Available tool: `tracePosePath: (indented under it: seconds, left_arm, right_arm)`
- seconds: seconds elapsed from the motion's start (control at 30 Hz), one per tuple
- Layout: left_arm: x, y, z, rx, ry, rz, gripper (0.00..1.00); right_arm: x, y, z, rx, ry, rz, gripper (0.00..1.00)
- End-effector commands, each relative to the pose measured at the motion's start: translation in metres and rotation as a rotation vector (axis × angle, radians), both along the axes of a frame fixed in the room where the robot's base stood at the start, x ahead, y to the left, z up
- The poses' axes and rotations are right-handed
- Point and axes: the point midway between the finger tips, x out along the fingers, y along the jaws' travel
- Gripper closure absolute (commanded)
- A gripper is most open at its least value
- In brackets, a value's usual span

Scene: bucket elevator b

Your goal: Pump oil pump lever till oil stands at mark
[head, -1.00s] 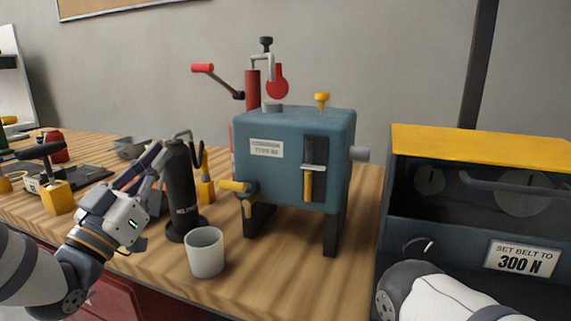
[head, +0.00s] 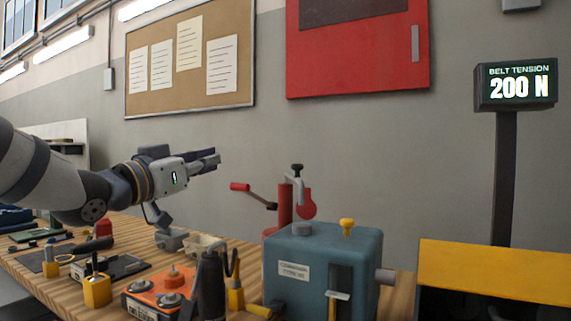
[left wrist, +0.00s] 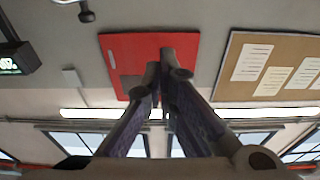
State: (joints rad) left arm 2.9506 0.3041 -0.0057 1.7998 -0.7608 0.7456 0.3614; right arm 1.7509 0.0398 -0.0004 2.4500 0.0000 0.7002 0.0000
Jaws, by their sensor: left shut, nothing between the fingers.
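A teal gearbox (head: 305,252) with a plate on its front stands on the bench. A red hand pump (head: 285,206) rises behind it, with a dark lever ending in a red grip (head: 240,187) that points up and left. The upright gauge (head: 340,277) on the gearbox front is cut off at the picture's bottom, and I cannot read the oil level or mark. My left gripper (head: 214,158) is shut and empty, raised above the bench, left of and a little higher than the red grip, apart from it. Its fingertips meet in the left wrist view (left wrist: 165,60). My right gripper is out of view.
A black cylinder (head: 210,285), an orange case (head: 160,291) and small trays (head: 205,246) crowd the bench left of the gearbox. A yellow-topped housing (head: 495,270) stands at right. A display (head: 516,87) reads belt tension 200 N.

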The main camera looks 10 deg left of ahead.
Motion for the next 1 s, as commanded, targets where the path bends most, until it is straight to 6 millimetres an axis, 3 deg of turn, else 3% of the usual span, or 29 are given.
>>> tracePosePath:
  seconds: [0.4, 0.57, 0.87, 1.0]
  left_arm:
    - [0.006, 0.004, -0.005, 0.001, 0.025, 0.012, 1.00]
    - [0.031, -0.006, -0.002, 0.003, 0.024, 0.011, 1.00]
    - [0.095, -0.029, 0.002, 0.001, 0.028, 0.010, 1.00]
    - [0.090, -0.028, -0.010, -0.002, 0.024, 0.012, 1.00]
  right_arm:
    - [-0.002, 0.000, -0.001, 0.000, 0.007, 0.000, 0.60]
    - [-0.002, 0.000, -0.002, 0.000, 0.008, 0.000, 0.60]
    - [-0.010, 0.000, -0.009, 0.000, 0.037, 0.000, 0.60]
    - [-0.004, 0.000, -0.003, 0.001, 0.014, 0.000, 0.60]
